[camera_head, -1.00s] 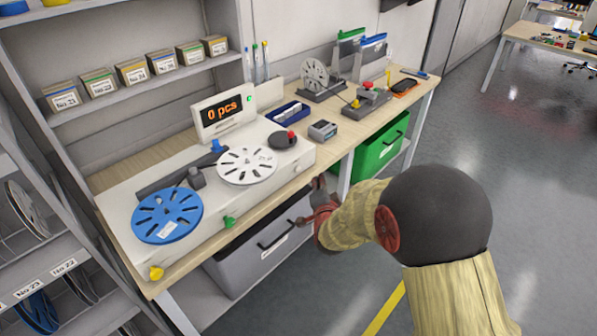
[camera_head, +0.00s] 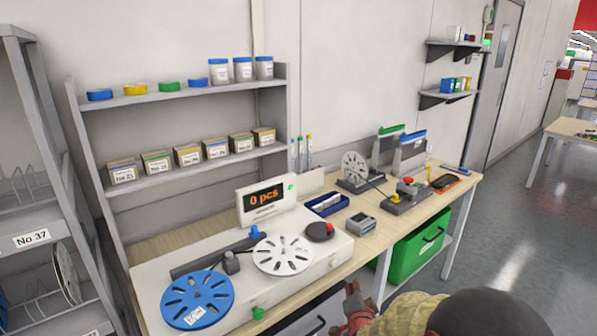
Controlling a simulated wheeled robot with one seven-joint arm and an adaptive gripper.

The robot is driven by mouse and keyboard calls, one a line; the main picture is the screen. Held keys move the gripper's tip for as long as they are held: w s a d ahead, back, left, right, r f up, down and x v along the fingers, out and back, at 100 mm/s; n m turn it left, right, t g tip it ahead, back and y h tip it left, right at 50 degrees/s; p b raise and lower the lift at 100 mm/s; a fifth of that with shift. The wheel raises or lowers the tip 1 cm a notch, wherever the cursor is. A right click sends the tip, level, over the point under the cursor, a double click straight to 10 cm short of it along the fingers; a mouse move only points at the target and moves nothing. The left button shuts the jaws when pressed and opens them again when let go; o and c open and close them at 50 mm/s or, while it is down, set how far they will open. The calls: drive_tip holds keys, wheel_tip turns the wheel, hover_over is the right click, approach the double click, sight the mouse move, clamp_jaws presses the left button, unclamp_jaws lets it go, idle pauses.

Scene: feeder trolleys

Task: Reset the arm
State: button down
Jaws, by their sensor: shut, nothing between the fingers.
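My arm shows at the bottom right of the head view, bent in front of the workbench. My gripper (camera_head: 354,303) is at the bench's front edge, to the left of the green bin. It is shut and empty, and partly hidden by my own wrist. It appears clear of the things on the bench top.
The bench (camera_head: 351,249) carries a counter with a "0 pcs" display (camera_head: 265,198), a blue reel (camera_head: 197,300) and a white reel (camera_head: 283,255). A green bin (camera_head: 420,241) and a grey bin (camera_head: 310,320) sit below. Shelving (camera_head: 45,150) stands left; open floor (camera_head: 530,220) lies right.

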drive_tip(key=s+a+f+n+g+y, duration=0.1)
drive_tip(key=s+a+f+n+g, duration=0.2)
drive_tip(key=s+f, duration=0.35)
drive_tip(key=s+r+n+g+y, duration=0.1)
drive_tip(key=s+n+g, duration=0.35)
drive_tip(key=s, duration=0.55)
drive_tip(key=s+d+r+n+g+p, duration=0.1)
drive_tip(key=s+r+n+g+p, duration=0.3)
drive_tip(key=s+r, duration=1.5)
wheel_tip(320, 180, up, 8)
drive_tip(key=s+d+t, duration=0.1)
drive_tip(key=s+t, duration=0.1)
drive_tip(key=t, duration=0.1)
drive_tip(key=shift+s+f, duration=0.25)
drive_tip(key=shift+s, duration=0.1)
